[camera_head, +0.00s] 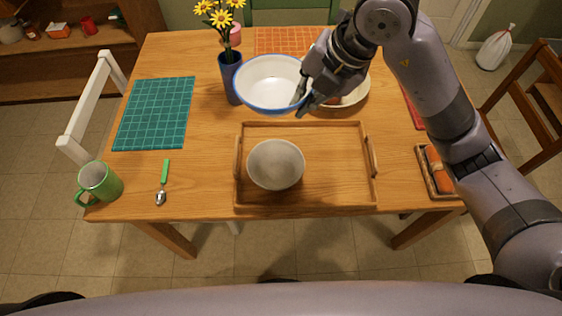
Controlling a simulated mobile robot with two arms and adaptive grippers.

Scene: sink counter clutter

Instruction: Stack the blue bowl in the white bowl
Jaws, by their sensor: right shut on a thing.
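The blue bowl (268,84) is white inside with a blue rim and appears held above the table, behind the wooden tray. My right gripper (301,99) is shut on the right side of its rim. The bowl looks about level and empty. The white bowl (276,165) is off-white and smaller in the picture. It sits upright and empty in the left half of the wooden tray (340,199). The blue bowl is apart from the white bowl, farther back. My left gripper is not in view.
A blue vase (230,77) with yellow flowers stands just left of the blue bowl. The tray's right half is clear.

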